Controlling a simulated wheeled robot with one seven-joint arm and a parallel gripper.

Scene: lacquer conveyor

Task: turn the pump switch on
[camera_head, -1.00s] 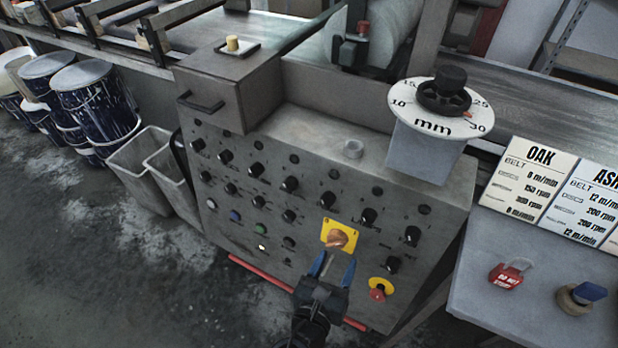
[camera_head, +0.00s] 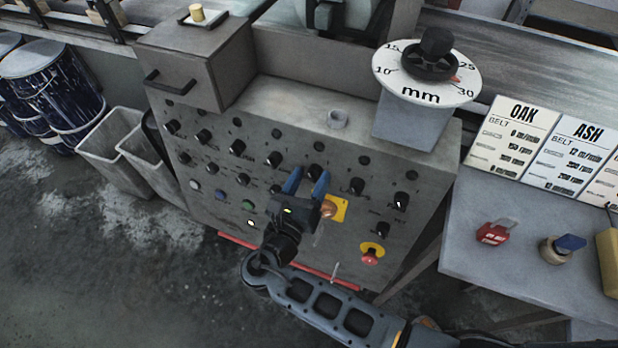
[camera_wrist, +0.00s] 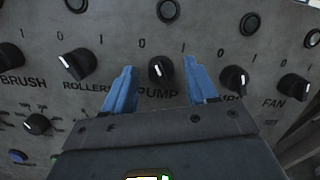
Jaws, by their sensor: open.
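The pump switch (camera_wrist: 161,69) is a round black knob with a white pointer mark, above the word PUMP in the wrist view. The mark looks roughly upright; small 0 and 1 marks stand above the knobs. My gripper (camera_wrist: 160,75) is open, with one blue finger on each side of the knob and a gap on both sides. In the head view my gripper (camera_head: 307,181) is at the panel's upper knob row, with the pump switch (camera_head: 315,172) between its fingertips. I cannot tell whether the fingertips touch the panel.
The roller knob (camera_wrist: 79,64) is left of the pump switch, and another knob (camera_wrist: 233,79) and the fan knob (camera_wrist: 295,86) are right. A yellow-plated rotary switch (camera_head: 338,208) and a red emergency button (camera_head: 370,255) sit lower on the control panel (camera_head: 225,215).

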